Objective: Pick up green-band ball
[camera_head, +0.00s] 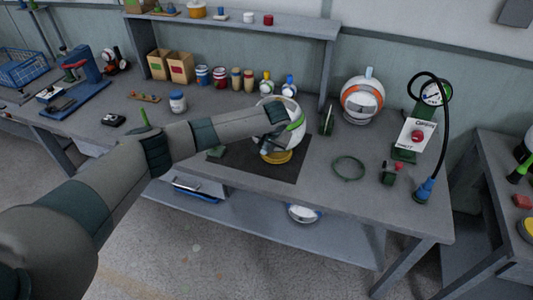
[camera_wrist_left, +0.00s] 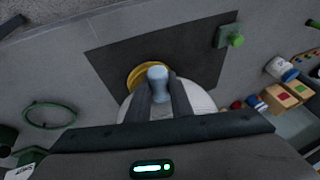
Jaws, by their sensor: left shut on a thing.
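The white ball with a green band (camera_head: 296,122) is over a yellow ring (camera_head: 276,157) on a dark mat, partly hidden by my left arm. My left gripper (camera_head: 277,113) comes in from the left at the ball's top. In the left wrist view, its two dark fingers (camera_wrist_left: 160,92) are shut on the pale blue knob (camera_wrist_left: 157,72) of the ball. The white ball (camera_wrist_left: 197,98) shows behind the fingers, with the yellow ring (camera_wrist_left: 146,74) beyond it. I cannot tell how far the ball is above the ring. My right gripper is not in view.
The dark mat (camera_head: 245,173) lies on the grey bench. An orange-band ball (camera_head: 362,100) stands at the back. A green hose ring (camera_head: 348,168) and a gauge stand (camera_head: 412,135) are to the right. Jars and boxes (camera_head: 180,67) line the back left.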

